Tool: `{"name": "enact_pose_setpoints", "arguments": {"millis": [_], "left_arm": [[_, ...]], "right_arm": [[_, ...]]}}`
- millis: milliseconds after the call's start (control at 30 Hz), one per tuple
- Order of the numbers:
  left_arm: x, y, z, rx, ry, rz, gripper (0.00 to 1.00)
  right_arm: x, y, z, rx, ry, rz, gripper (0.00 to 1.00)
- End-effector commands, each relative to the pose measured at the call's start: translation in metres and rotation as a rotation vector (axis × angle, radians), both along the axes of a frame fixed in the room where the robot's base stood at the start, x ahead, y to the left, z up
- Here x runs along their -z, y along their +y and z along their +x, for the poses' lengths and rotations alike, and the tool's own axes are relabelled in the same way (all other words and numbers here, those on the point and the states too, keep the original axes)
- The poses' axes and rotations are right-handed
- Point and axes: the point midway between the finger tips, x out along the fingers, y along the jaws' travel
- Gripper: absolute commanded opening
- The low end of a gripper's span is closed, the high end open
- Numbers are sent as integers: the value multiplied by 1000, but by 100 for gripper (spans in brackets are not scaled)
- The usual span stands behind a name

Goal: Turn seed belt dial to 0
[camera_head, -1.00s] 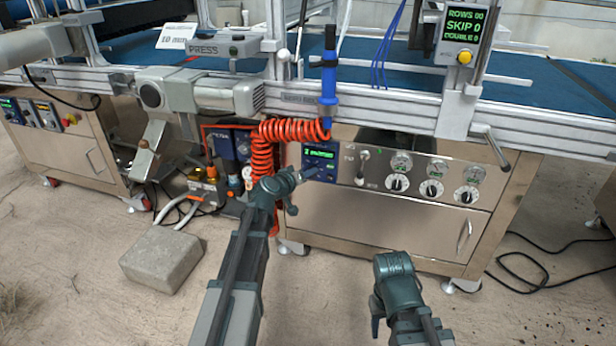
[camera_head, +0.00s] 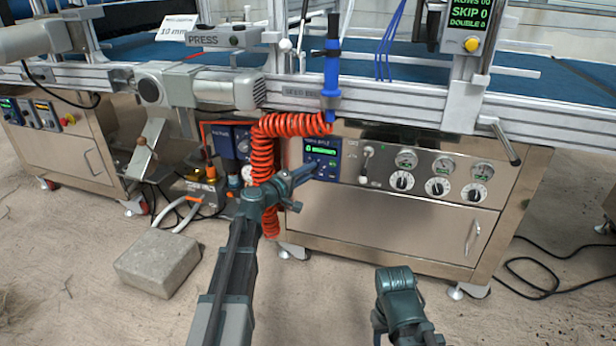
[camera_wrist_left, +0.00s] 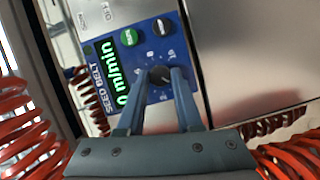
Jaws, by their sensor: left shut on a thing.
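The seed belt panel (camera_head: 322,146) is a blue plate on the front of the steel cabinet. Its green display reads 0 in the head view, and 0 m/min in the left wrist view (camera_wrist_left: 112,78). The dark seed belt dial (camera_wrist_left: 160,76) sits on this panel, between my left fingertips. My left gripper (camera_head: 316,168) is shut on the dial; it also shows in the left wrist view (camera_wrist_left: 160,82). In the head view the gripper hides the dial. My right arm's end (camera_head: 396,290) is low in front of the cabinet, and its fingers cannot be made out.
An orange coiled hose (camera_head: 264,160) hangs left of the panel. Several gauges and black knobs (camera_head: 403,181) are to the right. A concrete block (camera_head: 158,262) lies on the floor.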

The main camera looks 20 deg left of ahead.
Motion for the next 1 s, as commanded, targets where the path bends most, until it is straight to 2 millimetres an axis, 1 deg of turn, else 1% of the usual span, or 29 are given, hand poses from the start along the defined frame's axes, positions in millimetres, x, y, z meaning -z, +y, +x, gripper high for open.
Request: {"name": "enact_pose_setpoints", "arguments": {"millis": [33,200,700,733,867,1000], "left_arm": [[2,0,-1,1,2,-13,0],[2,0,-1,1,3,-48,0],[1,0,-1,0,3,-62,0],[1,0,-1,0,4,-62,40],[1,0,-1,0,3,-62,63],[0,0,0,0,3,-62,64]], "right_arm": [[3,0,0,0,0,0,50],[5,0,0,0,0,0,50],[6,0,0,0,0,0,50],[6,0,0,0,0,0,50],[6,0,0,0,0,0,50],[6,0,0,0,0,0,50]]}}
